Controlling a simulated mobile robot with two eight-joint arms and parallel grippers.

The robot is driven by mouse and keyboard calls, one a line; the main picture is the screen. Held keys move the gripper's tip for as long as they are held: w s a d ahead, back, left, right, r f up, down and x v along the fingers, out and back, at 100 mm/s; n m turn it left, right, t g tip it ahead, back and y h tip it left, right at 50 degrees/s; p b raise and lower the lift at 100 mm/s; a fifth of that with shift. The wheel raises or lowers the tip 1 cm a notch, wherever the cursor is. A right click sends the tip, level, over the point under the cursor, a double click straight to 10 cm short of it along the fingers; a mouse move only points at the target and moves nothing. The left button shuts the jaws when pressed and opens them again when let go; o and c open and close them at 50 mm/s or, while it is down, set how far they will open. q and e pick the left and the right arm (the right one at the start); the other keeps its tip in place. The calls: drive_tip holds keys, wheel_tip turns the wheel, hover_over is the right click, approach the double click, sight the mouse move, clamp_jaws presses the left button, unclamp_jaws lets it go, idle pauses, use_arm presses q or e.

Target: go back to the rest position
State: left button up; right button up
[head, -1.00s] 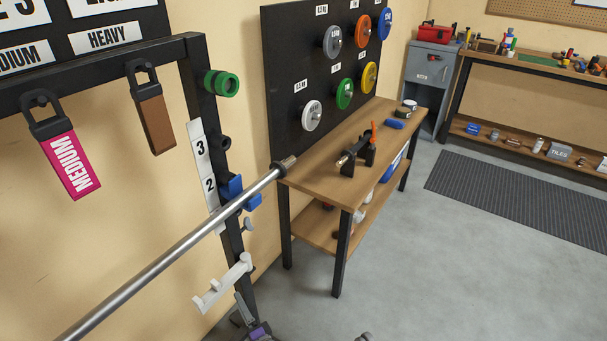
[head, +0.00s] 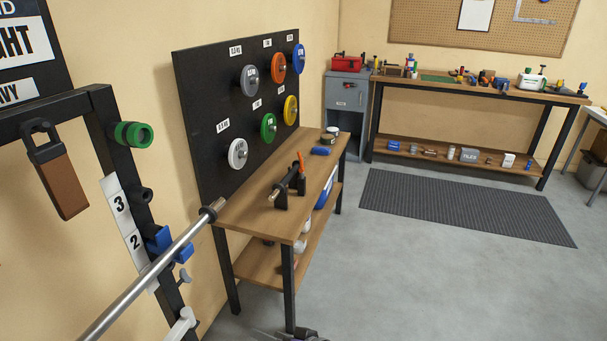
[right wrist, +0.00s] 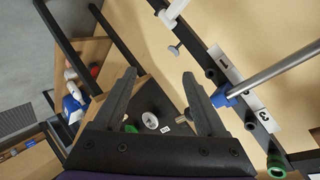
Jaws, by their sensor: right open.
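My right gripper shows only as a dark and purple sliver (head: 298,336) at the bottom edge of the head view. In the right wrist view its two dark fingers (right wrist: 160,78) are spread apart with nothing between them. The steel barbell (head: 150,281) runs from lower left up to the blue hook (head: 165,243) on the black rack upright. The barbell (right wrist: 275,68) and hook (right wrist: 221,97) also show at the right in the wrist view, apart from the fingers. My left gripper is out of view.
A wooden bench (head: 247,205) stands beside the rack, below a black board (head: 205,120) with several coloured plates. A white safety arm (head: 183,326) sticks out low on the rack. A brown band (head: 62,183) hangs at left. Open floor (head: 420,285) and a dark mat (head: 460,205) lie right.

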drive_tip(key=s+d+f+g+h, duration=0.15)
drive_tip(key=s+d+h, duration=0.35)
drive_tip(key=s+d, duration=0.55)
drive_tip(key=s+d+f+g+h, duration=0.15)
drive_tip(key=s+d+h, duration=0.5)
drive_tip(key=d, duration=0.75)
use_arm(q)
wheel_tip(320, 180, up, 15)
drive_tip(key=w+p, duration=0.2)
drive_tip(key=p, duration=1.1)
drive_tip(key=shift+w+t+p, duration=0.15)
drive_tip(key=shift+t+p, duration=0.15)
use_arm(e)
wheel_tip(320, 180, up, 14)
drive_tip(key=y, duration=0.2)
drive_tip(key=shift+w+r+m+t, duration=0.25)
drive_tip(key=shift+w+m+t, duration=0.05)
drive_tip(key=shift+w+t, duration=0.15)
drive_tip(key=shift+s+d, duration=0.1)
